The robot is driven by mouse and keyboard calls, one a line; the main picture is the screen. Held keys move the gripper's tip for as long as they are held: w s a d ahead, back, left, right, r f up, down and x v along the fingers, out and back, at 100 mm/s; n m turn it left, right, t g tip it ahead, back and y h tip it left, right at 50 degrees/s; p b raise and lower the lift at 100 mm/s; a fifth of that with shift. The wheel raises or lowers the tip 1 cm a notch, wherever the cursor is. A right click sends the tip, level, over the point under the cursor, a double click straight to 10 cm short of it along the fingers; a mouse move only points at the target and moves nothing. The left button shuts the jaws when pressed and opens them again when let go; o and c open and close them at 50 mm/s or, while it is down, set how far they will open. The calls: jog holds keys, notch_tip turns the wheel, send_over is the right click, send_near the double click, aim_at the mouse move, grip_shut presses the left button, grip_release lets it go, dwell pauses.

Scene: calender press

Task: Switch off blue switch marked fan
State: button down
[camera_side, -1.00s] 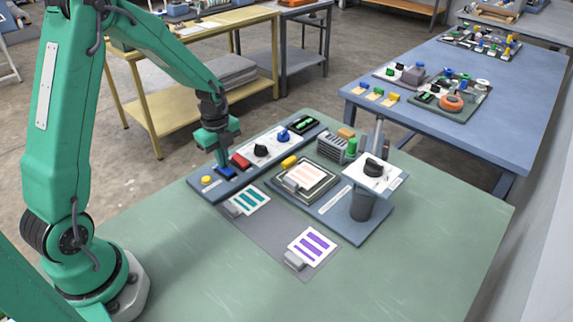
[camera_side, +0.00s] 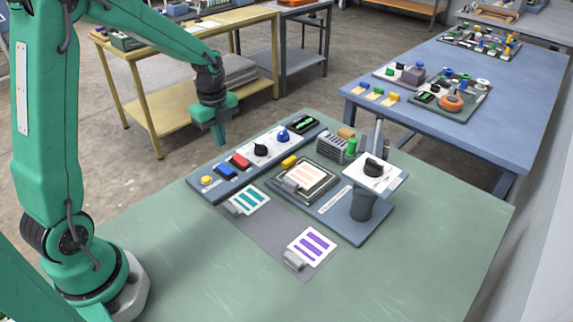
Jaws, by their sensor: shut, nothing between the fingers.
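A blue rocker switch (camera_side: 225,169) sits on the control strip (camera_side: 213,193) at the back left of the green table, between a yellow button (camera_side: 206,180) and a red switch (camera_side: 240,160). Its marking is too small to read, and I cannot tell which way it is tipped. My gripper (camera_side: 220,141) points down with its fingers shut and empty. It hangs in the air above the blue and red switches, clear of both.
A black knob (camera_side: 261,150), a blue knob (camera_side: 283,135) and a green display (camera_side: 305,124) follow along the strip. The front of the green table (camera_side: 400,275) is clear.

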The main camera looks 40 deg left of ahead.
notch_tip(320, 180, up, 7)
send_over(223, 166)
jog(key=shift+d, duration=0.2)
jog(key=shift+a, duration=0.25)
jog(key=shift+f, duration=0.2)
notch_tip(223, 166, down, 14)
jog(key=shift+r, duration=0.15)
dwell(0.7)
